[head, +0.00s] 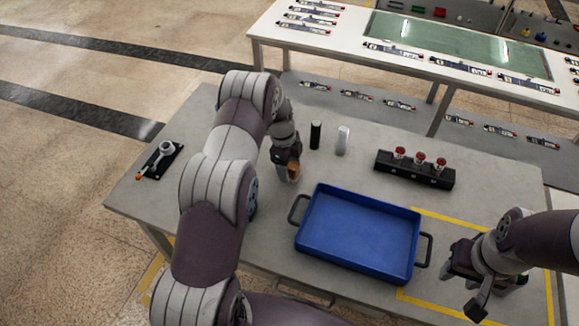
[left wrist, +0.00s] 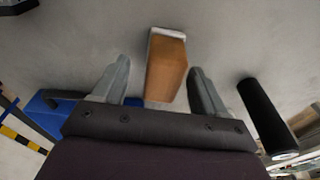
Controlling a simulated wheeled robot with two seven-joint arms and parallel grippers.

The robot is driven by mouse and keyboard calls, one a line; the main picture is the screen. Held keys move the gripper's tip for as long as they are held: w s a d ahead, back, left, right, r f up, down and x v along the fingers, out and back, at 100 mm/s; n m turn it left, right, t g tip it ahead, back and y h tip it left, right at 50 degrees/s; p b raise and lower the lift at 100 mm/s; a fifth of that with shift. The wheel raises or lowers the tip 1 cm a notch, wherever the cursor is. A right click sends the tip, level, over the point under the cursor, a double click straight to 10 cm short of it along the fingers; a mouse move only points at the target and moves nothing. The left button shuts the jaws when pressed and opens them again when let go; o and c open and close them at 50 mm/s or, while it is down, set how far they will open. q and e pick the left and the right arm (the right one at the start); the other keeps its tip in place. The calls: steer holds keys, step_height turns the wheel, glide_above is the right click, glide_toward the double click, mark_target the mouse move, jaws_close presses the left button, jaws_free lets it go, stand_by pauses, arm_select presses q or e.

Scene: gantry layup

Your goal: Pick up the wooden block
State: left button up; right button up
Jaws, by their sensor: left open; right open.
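The wooden block (left wrist: 167,68) is orange-brown with a pale edge at its far end. In the left wrist view it stands between the two open fingers of my left gripper (left wrist: 158,88), with a gap to each finger. In the head view the block (head: 294,169) is mostly hidden by my left gripper (head: 288,174), which points down at the grey table left of the tray. My right gripper (head: 482,290) is open and empty at the lower right, over the yellow-taped area.
A blue tray (head: 358,232) with handles lies right of the block. A black cylinder (head: 315,135) and a white cylinder (head: 342,140) stand behind it. A black rack (head: 414,170) holds red-topped items. A black fixture (head: 160,160) sits at the table's left.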

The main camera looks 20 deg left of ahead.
arm_select(q)
steer(key=shift+d+f, duration=0.1)
steer(key=shift+f, duration=0.55)
steer(key=shift+w+f, duration=0.2)
steer(key=shift+f, duration=0.25)
steer(key=shift+s+r, duration=0.1)
steer(key=c, duration=1)
steer(key=shift+c, duration=0.8)
steer(key=r, duration=0.1)
steer(key=r+b, duration=0.1)
steer(key=r, duration=0.2)
steer(key=shift+d+r+b, duration=0.1)
steer(key=shift+d+b, duration=0.2)
steer(key=shift+b, duration=0.05)
steer(key=d+r+b, duration=0.2)
steer(key=d+r, duration=0.4)
steer(key=d, duration=0.5)
steer(key=shift+w+r, duration=0.2)
steer(key=shift+r, duration=0.2)
